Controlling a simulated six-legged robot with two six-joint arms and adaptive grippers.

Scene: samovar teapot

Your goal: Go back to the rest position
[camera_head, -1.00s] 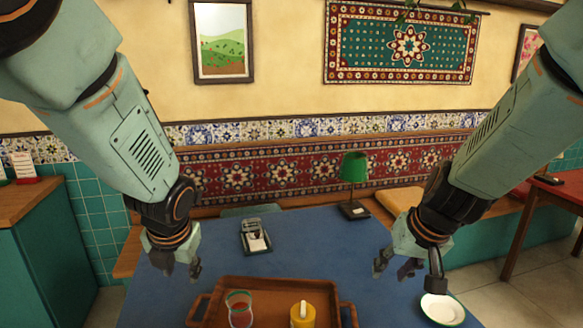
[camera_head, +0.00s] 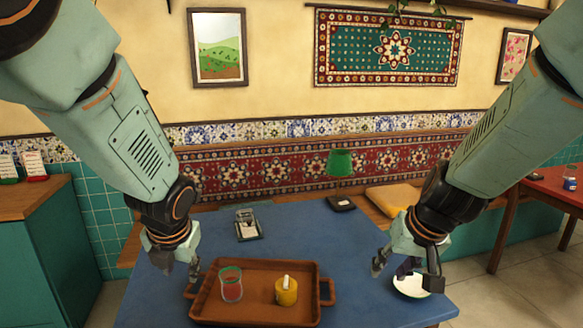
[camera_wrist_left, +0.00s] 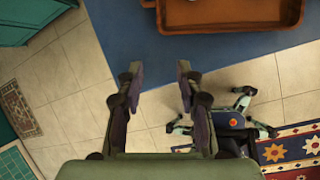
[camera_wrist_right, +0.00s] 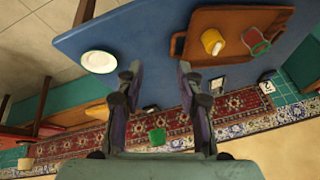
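My left gripper (camera_head: 172,262) hangs over the left part of the blue table, left of the tray, in the head view. In the left wrist view its fingers (camera_wrist_left: 158,82) are apart with nothing between them. My right gripper (camera_head: 405,268) hangs over the right part of the table, and partly covers the white plate (camera_head: 412,287). In the right wrist view its fingers (camera_wrist_right: 158,82) are apart and empty.
On the blue table (camera_head: 290,236) stands a brown tray (camera_head: 258,310) with a red glass (camera_head: 231,286) and a yellow pot (camera_head: 286,291). A green lamp (camera_head: 340,163) and a small holder (camera_head: 247,224) stand farther back. A teal counter (camera_head: 45,250) is at left.

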